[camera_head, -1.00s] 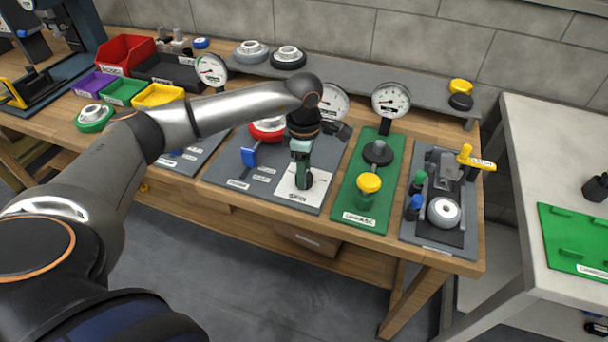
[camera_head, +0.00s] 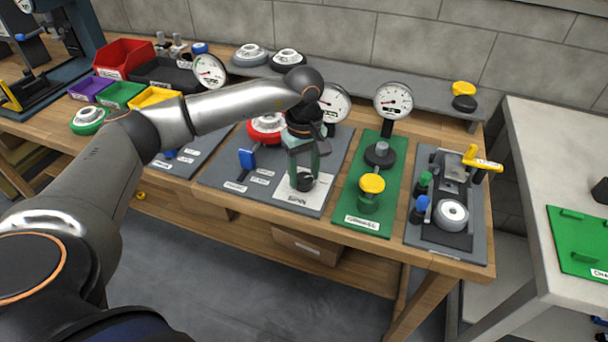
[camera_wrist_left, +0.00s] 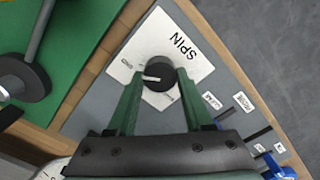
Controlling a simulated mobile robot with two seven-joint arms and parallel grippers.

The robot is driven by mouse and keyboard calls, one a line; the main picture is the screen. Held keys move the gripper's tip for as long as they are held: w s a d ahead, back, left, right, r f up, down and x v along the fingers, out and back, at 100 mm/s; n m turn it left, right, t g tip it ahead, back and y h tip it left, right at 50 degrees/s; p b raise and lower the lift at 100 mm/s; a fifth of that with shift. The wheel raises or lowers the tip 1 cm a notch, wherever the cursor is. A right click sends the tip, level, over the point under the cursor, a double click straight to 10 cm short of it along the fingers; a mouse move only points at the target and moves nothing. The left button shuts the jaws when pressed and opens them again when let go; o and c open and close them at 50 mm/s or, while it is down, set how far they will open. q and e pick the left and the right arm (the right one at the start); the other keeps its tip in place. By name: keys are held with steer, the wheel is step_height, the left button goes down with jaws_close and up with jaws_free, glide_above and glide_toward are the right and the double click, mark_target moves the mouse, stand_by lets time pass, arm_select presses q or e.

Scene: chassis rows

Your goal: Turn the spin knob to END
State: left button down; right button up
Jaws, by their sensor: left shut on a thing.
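The spin knob (camera_head: 304,182) is a black round knob on a white plate marked SPIN (camera_head: 292,197). In the left wrist view the knob (camera_wrist_left: 160,82) has a white pointer line toward the picture's left. Small labels sit beside it on the plate, too small to read. My left gripper (camera_head: 304,178) points down over the knob, its green fingers on either side of it. In the left wrist view the gripper (camera_wrist_left: 159,78) is shut on the knob. My right gripper is not in view.
A blue lever (camera_head: 247,159) and a red wheel (camera_head: 266,128) share the grey panel. A green board (camera_head: 350,212) with a yellow knob (camera_head: 372,184) stands close on the right. Gauges (camera_head: 393,101) stand behind. The front bench edge is clear.

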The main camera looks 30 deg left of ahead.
mark_target(304, 177)
arm_select(q)
steer(key=shift+m, duration=0.6)
steer(key=shift+r, duration=0.1)
steer(key=shift+c, duration=1.5)
jaws_free()
step_height(304, 177, up, 12)
steer(key=shift+r, duration=0.25)
steer(key=shift+f, duration=0.1)
